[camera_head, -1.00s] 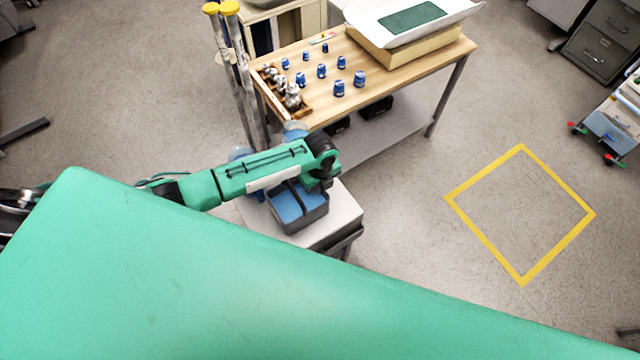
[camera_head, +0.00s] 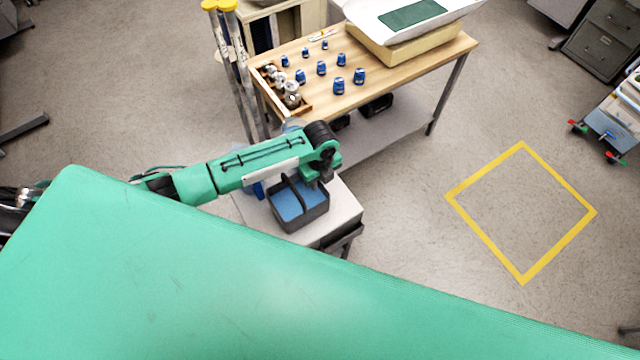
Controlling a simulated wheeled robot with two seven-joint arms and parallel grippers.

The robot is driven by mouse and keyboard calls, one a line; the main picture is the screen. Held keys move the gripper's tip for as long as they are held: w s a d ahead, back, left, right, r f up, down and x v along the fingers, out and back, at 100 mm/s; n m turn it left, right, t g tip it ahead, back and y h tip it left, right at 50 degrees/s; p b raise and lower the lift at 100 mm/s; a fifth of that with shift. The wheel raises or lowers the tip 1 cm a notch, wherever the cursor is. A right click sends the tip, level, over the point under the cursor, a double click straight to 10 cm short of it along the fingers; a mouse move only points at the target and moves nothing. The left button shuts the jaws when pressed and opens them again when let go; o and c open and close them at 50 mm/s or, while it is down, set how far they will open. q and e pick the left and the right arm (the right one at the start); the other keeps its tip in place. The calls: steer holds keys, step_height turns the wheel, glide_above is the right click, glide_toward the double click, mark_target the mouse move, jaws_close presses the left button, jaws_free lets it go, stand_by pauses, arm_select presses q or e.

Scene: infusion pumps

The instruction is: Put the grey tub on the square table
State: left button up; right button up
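The grey tub (camera_head: 316,217) has a blue inside and a dark handle bar across its top. It appears to stand on a small, white-topped square table (camera_head: 343,205), near that table's front left part. My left gripper (camera_head: 317,182) points down at the tub's far right rim, close to the handle. Its fingers are small and dark against the tub, so I cannot tell whether they are open or touch it. My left forearm hides the far left of the small table. My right gripper is not in view.
A wooden table (camera_head: 400,85) behind holds several blue cups, a wooden tray (camera_head: 292,106) and a large box. Crutches (camera_head: 240,75) lean at its left. A yellow square (camera_head: 521,283) marks clear floor at right. A green surface fills the foreground.

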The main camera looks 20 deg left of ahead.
arm_select(q)
step_height(320, 180, up, 10)
steer(key=shift+f+b, duration=0.2)
steer(key=shift+b, duration=1)
steer(key=shift+f, duration=0.1)
